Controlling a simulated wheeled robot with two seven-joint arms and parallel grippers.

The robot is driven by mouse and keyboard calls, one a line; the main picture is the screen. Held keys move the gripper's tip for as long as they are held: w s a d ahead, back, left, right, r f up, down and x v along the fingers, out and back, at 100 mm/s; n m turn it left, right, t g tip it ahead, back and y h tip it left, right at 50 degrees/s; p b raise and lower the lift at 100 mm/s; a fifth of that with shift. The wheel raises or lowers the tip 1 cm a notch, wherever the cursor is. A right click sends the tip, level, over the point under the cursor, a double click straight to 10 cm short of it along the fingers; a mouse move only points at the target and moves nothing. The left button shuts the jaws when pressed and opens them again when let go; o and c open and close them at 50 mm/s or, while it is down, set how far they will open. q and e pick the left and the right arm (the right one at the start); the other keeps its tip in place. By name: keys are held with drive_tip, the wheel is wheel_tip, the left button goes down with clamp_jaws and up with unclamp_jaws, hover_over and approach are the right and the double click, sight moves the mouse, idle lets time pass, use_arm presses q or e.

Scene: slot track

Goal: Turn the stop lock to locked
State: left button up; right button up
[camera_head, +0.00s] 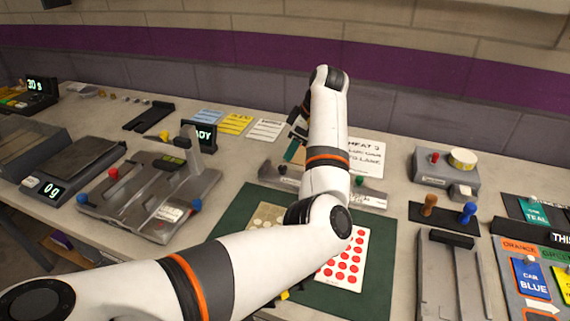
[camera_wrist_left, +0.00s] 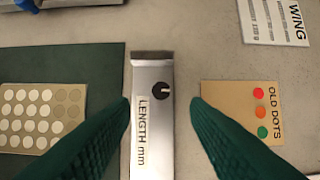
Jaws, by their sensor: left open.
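A pale metal gauge bar (camera_wrist_left: 152,140) marked "LENGTH mm" lies below my left gripper in the wrist view. A small round black knob (camera_wrist_left: 160,91) with a light mark sits near one end of it; I cannot read any lock wording. My left gripper (camera_wrist_left: 160,105) is open, its green fingers spread to either side of the bar, with nothing held. In the head view the bar (camera_head: 371,196) is partly hidden behind my left arm, and the gripper (camera_head: 291,152) shows beyond the forearm. Whether the fingers touch the bar is unclear. My right gripper is not in view.
A green mat (camera_head: 235,213) with dot sheets lies on the near side of the bar. An "OLD DOTS" card (camera_wrist_left: 240,105) lies close on the other side. A grey fixture with coloured knobs (camera_head: 140,195) stands left, a grey box (camera_head: 444,172) right.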

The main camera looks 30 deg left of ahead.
sight(283, 167)
use_arm(q)
drive_tip(key=x, duration=0.7)
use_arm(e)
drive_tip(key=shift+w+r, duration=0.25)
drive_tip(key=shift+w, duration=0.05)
